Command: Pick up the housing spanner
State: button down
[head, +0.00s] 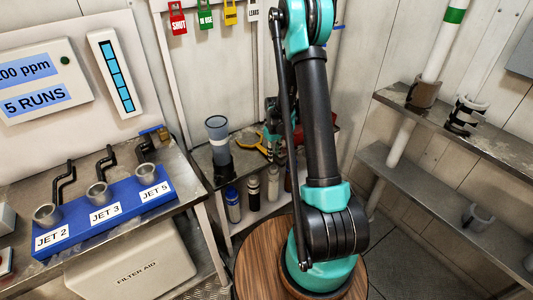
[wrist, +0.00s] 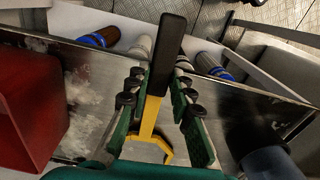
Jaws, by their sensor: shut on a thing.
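The housing spanner (wrist: 148,120) has a yellow hooked end and a long black handle. In the wrist view it lies between the green fingers of my gripper (wrist: 160,92), which are shut on it near where the handle meets the yellow part. The handle points up the picture and the hook points down. In the head view the yellow of the spanner (head: 264,146) shows over the small metal bench (head: 236,160), partly hidden by my arm. I cannot tell whether it still touches the bench top.
A grey cup-like vessel (head: 218,142) stands left of the spanner. Several bottles (head: 253,192) stand on the shelf below. A red bin (wrist: 30,115) is close at the left in the wrist view. A blue jet rack (head: 105,214) sits on the left bench. Wall shelves (head: 445,178) are at the right.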

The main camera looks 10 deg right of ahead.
jog(key=shift+r, duration=0.2)
notch_tip(320, 180, up, 20)
jog(key=shift+f, duration=0.15)
dwell(0.6)
jog(key=c, duration=1.9)
grip_release()
grip_shut()
